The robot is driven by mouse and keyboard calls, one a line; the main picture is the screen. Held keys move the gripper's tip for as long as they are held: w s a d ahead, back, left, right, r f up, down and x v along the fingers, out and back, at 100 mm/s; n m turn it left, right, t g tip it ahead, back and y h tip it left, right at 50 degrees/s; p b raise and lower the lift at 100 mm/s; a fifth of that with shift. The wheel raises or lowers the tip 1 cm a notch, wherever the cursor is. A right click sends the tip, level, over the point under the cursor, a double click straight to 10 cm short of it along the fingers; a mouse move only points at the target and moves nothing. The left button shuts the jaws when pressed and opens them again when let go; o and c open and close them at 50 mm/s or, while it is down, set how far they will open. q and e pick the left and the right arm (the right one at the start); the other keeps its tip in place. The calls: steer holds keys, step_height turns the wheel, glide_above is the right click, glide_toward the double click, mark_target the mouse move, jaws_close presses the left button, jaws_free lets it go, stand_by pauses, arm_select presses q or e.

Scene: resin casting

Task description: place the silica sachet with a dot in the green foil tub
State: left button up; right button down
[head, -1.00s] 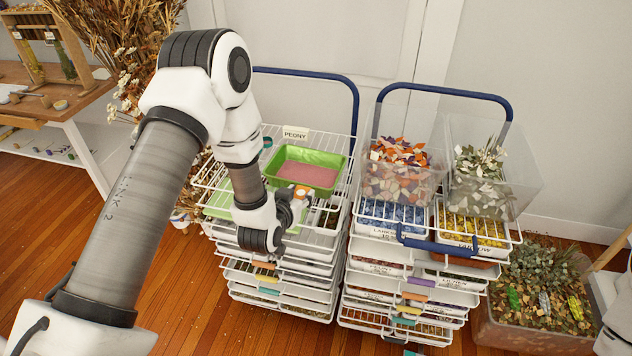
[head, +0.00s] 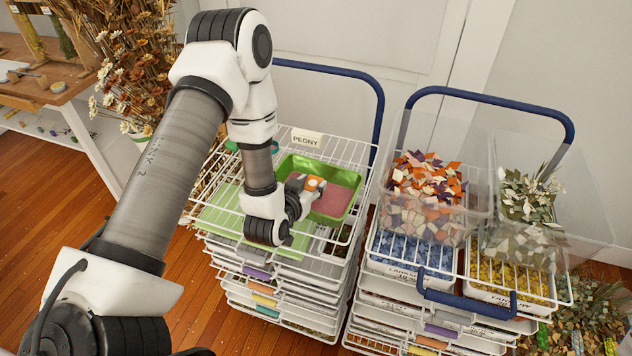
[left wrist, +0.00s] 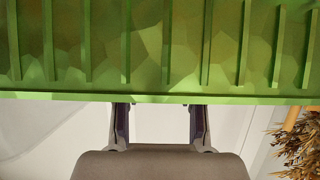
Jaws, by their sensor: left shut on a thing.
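The green foil tub (head: 353,207) stands on the top wire shelf of the left rack, with a flat pink layer inside. My left gripper (head: 312,186) is at the tub's front-left side. It is shut on a small white piece with an orange dot, which looks like the silica sachet (head: 314,183); it overlaps the tub in the head view, and I cannot tell whether it touches. In the left wrist view, the fingers (left wrist: 158,115) stand apart below a ribbed green wall, which looks like the tub (left wrist: 150,45); the sachet is not clear there. My right gripper is out of view.
A light green flat sheet (head: 222,214) lies left of the tub, and a PEONY label (head: 307,139) is behind it. A second rack at right holds clear bins of orange-purple chips (head: 425,190) and pale leaves (head: 530,205). Dried flowers (head: 125,65) stand at left.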

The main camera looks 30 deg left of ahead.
arm_select(q)
steer(key=shift+w+f, duration=0.2)
steer(key=shift+w, duration=0.1)
steer(key=shift+w+a+f, duration=0.1)
steer(key=shift+w, duration=0.05)
steer(key=shift+s+f, duration=0.1)
steer(key=shift+s, duration=0.35)
steer(key=shift+w+f+b, duration=0.25)
steer(key=shift+f+b, duration=0.05)
steer(key=shift+f, duration=0.1)
steer(key=o, duration=0.9)
steer(key=shift+s, duration=0.1)
steer(key=shift+o, duration=0.2)
steer(key=shift+r, duration=0.1)
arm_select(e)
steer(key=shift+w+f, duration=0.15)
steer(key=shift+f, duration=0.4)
